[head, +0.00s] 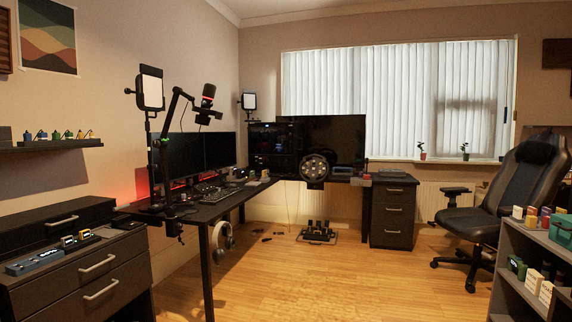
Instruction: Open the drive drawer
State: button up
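No label marks one as the drive drawer, and I cannot tell which it is. At the left, a dark cabinet (75,292) has drawers with silver bar handles, all closed. A black box (58,220) with its own silver handle sits on top of it and looks closed. My gripper does not show in this view.
An L-shaped black desk (210,210) carries monitors and a racing wheel (314,168). Pedals (317,232) lie on the floor. An office chair (505,205) and a grey shelf (520,270) stand at the right. The middle wooden floor (350,285) is free.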

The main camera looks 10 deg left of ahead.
aim_at(289, 160)
jog(key=i+u, duration=0.25)
jog(key=i, duration=2.35)
jog(key=i+l, duration=0.1)
jog(key=i, duration=1.05)
jog(key=i+u, duration=0.1)
jog(key=i, duration=1.05)
jog(key=i+l, duration=0.15)
jog(key=i, duration=1.05)
jog(key=i+l, duration=0.1)
jog(key=i, duration=1.05)
